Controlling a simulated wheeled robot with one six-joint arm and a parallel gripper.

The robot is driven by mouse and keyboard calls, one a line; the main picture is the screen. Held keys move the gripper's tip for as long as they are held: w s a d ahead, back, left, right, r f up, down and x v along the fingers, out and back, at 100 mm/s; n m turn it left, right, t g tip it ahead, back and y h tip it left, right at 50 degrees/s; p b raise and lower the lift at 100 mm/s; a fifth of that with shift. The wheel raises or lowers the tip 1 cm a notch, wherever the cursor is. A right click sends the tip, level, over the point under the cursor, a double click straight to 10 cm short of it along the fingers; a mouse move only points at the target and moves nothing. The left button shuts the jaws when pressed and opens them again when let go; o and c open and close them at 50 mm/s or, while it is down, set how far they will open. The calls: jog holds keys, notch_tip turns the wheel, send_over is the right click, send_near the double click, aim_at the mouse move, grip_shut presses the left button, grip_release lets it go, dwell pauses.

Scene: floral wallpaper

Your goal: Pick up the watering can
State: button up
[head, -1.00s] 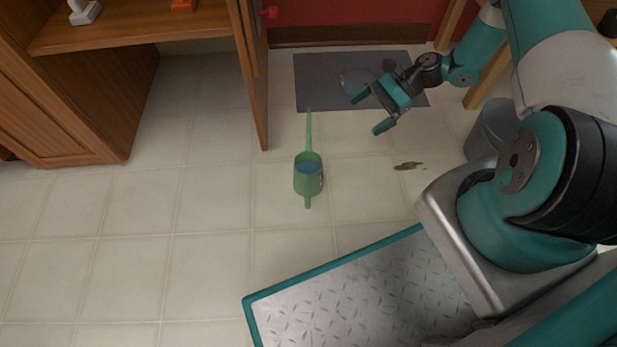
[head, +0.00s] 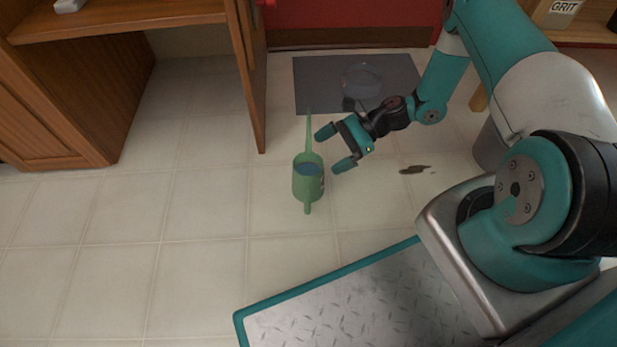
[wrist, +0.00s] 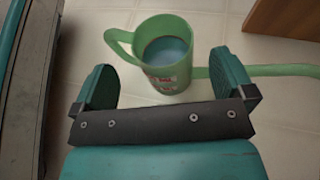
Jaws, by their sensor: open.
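The green watering can (head: 307,187) stands upright on the tiled floor, with blue inside that looks like water. In the head view its long thin spout points toward the wall and its handle toward my base. My gripper (head: 336,148) is open and empty, just right of the can. In the wrist view the can (wrist: 164,62) lies ahead between the two teal fingers (wrist: 165,85), with the handle at left and the spout running right. The fingers appear apart from the can.
A wooden cabinet door (head: 248,80) stands open left of the spout. A grey mat (head: 320,80) with a clear round object (head: 361,80) lies behind. A dark stain (head: 414,169) marks the floor at right. My platform is in front; floor to the left is clear.

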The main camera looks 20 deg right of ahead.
aim_at(317, 161)
jog(key=b+x, duration=0.3)
jog(key=x, duration=0.1)
jog(key=shift+f+b, duration=0.4)
jog(key=shift+f, duration=0.05)
jog(key=shift+a, duration=0.35)
jog(key=shift+r, duration=0.1)
jog(key=c, duration=1.5)
